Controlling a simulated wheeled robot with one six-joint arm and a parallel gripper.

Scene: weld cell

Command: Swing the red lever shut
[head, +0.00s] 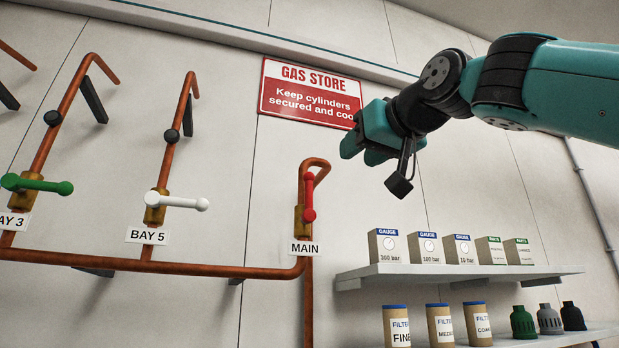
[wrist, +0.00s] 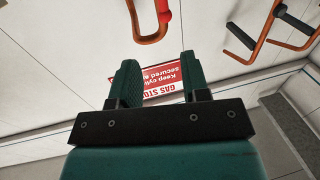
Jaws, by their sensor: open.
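The red lever (head: 309,196) is on the brass valve body (head: 299,222) above the MAIN label (head: 304,247). It stands upright, in line with its copper pipe. My gripper (head: 364,146) is up and to the right of the lever, in front of the wall by the red sign, apart from the lever. In the wrist view its two green fingers (wrist: 157,80) are spread with nothing between them. Part of the red lever (wrist: 162,11) shows at the top edge of that view, beyond the fingertips, beside the bent pipe top (wrist: 149,36); the rest is cut off.
A green lever (head: 37,185) at BAY 3 and a white lever (head: 176,201) at BAY 5 lie across their pipes. The GAS STORE sign (head: 310,92) is on the wall. A shelf (head: 450,274) with several boxes stands below my arm; filters and caps are lower down.

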